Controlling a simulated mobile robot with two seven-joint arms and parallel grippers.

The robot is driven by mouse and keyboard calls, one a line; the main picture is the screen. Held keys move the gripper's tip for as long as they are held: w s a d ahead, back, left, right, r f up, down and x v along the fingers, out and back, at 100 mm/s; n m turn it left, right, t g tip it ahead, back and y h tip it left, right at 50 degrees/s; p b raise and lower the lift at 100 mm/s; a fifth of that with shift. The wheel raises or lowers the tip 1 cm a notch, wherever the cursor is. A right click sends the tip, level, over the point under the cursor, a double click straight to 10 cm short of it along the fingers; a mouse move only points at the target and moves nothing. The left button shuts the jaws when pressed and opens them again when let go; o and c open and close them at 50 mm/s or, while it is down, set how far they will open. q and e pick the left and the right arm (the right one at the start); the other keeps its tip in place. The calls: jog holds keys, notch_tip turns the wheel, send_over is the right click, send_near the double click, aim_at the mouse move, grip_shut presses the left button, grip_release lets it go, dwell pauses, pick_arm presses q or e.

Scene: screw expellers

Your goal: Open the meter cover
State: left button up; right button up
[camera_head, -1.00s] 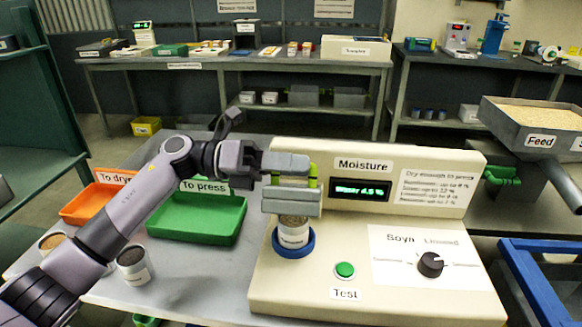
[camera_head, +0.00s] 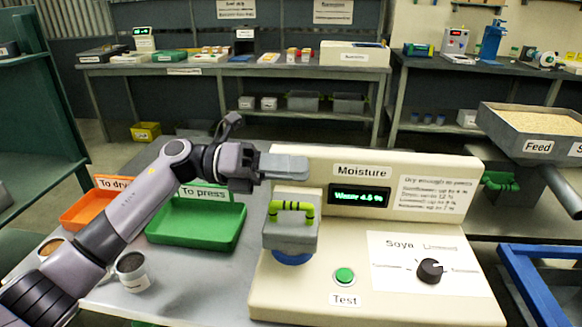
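The cream moisture meter (camera_head: 268,300) stands on the bench in front of me. Its grey cover (camera_head: 290,238) is down over the sample place, with a blue ring (camera_head: 293,258) showing under it. The cup in there is hidden. A bright green handle (camera_head: 292,207) is on the cover and shows clear of any finger. My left gripper (camera_head: 285,166) comes in from the left, level with the top of the meter's back panel. It is above the handle and apart from it. Its fingers overlap in this view, so their gap does not show. My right gripper is out of view.
The meter has a lit display (camera_head: 358,197), a green Test button (camera_head: 344,276) and a black knob (camera_head: 430,270). Left of it are a green tray (camera_head: 197,228), an orange tray (camera_head: 84,211) and a sample cup (camera_head: 133,272). A feed bin (camera_head: 540,120) stands at the right.

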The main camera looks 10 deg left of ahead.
pick_arm(q)
jog(key=a+b, duration=0.1)
jog(key=a, duration=0.6)
